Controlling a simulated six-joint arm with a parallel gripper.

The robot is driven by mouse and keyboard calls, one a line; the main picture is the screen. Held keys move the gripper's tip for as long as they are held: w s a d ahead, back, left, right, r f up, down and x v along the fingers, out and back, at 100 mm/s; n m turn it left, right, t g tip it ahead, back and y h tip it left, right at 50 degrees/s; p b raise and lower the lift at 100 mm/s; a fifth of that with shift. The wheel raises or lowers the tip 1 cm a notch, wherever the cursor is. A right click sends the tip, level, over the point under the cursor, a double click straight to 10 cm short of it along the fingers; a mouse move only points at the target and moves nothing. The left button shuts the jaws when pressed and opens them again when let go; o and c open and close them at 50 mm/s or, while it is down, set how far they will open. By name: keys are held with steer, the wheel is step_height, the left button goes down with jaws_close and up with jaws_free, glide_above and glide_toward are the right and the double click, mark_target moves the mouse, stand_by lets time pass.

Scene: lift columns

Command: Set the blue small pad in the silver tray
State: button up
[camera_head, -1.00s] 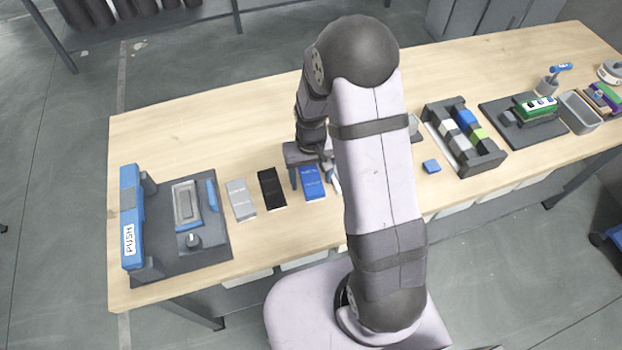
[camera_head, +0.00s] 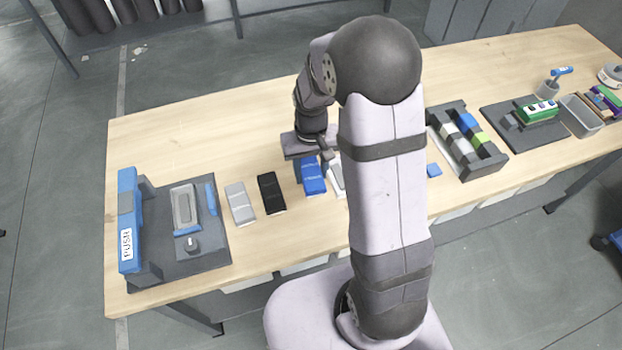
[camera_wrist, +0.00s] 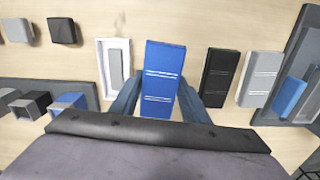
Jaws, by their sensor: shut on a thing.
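My gripper (camera_wrist: 158,100) is shut on a blue rectangular pad (camera_wrist: 160,70), with a finger at each side of it. The pad has pale line marks on its top. In the head view the blue pad (camera_head: 313,177) is under my gripper, seemingly just above the table. A silver tray-like frame (camera_head: 184,208) lies on the dark fixture at the left, away from the gripper. A white tray (camera_wrist: 102,72) with a grey inner piece is beside the pad in the wrist view; my arm partly hides it in the head view.
A black pad (camera_head: 271,193) and a grey pad (camera_head: 240,203) lie between the blue pad and the dark fixture (camera_head: 150,270). A blue "PUSH" bar (camera_head: 127,220) stands at the fixture's left. A dark rack (camera_head: 484,164) of coloured blocks stands right. The table's back left is clear.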

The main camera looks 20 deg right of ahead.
mark_target(308, 172)
step_height(308, 172, up, 5)
steer(key=shift+r+b, duration=0.2)
steer(key=shift+b, duration=0.3)
steer(key=shift+a+r, duration=0.2)
steer(key=shift+a, duration=0.1)
steer(key=a+f+n+p, duration=0.1)
steer(key=a+n+p, duration=0.1)
steer(key=a, duration=0.7)
steer(key=s+a+f+n+p, duration=0.1)
steer(key=a+n+p, duration=0.1)
steer(key=a, duration=0.8)
steer(key=s+a+n+p, duration=0.1)
steer(key=a+n+p, duration=0.2)
steer(key=a, duration=0.7)
steer(key=shift+f, duration=0.4)
steer(key=w+a+r+m, duration=0.3)
steer(key=w+m, duration=0.1)
steer(key=m, duration=0.2)
steer(key=shift+w+a+r, duration=0.2)
steer(key=shift+w+r, duration=0.1)
steer(key=shift+f, duration=0.2)
